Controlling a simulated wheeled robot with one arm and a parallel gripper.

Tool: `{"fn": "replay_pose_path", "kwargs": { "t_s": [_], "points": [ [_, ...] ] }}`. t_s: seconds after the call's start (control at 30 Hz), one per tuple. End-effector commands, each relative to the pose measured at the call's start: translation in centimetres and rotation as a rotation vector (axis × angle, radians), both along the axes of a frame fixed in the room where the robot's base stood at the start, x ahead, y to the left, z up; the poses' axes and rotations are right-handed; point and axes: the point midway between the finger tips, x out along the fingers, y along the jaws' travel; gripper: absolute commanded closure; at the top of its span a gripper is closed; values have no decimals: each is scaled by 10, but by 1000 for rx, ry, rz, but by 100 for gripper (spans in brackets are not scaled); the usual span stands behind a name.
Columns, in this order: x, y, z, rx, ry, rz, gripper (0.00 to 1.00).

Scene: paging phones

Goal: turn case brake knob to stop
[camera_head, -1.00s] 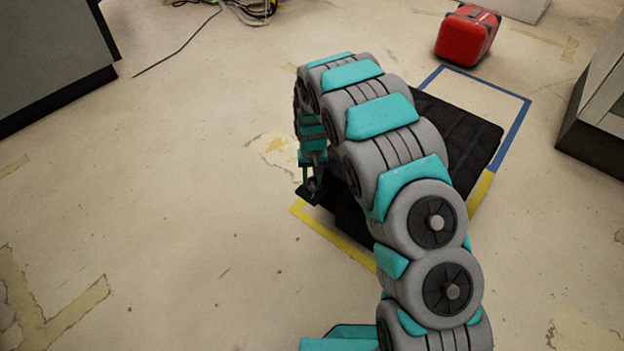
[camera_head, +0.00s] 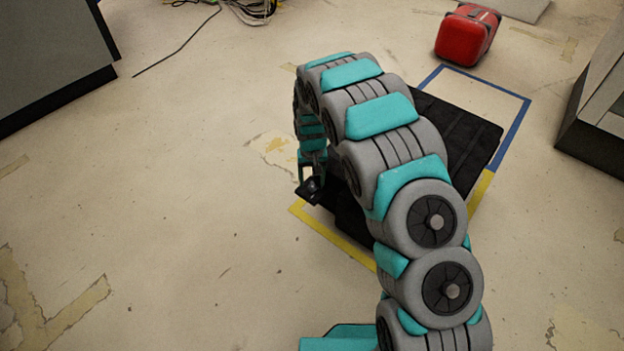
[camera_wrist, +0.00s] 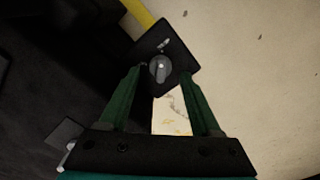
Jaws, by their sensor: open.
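The black case (camera_head: 455,130) lies on the floor, partly hidden behind my arm. A small black plate (camera_head: 304,193) juts out at its near left corner. In the wrist view the plate (camera_wrist: 143,48) carries a round grey knob (camera_wrist: 160,68) with a light mark on it. My gripper (camera_wrist: 163,76) is open, its two teal fingers reaching to either side of the knob. I cannot tell whether they touch it. In the head view my gripper (camera_head: 311,176) is small, just above the plate. No stop label is readable.
Yellow tape (camera_head: 335,239) and blue tape (camera_head: 514,135) mark the floor around the case. A red box (camera_head: 467,35) stands behind it. Grey cabinets stand at left (camera_head: 50,55) and right (camera_head: 600,110). Cables (camera_head: 245,10) lie at the back. The floor at left is clear.

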Motion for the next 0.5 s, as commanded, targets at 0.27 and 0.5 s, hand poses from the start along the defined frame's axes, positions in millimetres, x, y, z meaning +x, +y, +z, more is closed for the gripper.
{"fn": "replay_pose_path", "kwargs": {
  "t_s": [0.27,0.5],
  "points": [
    [1,-2,14,0,-3,0,35],
    [1,-7,47,0,-4,-2,35]
  ]
}}
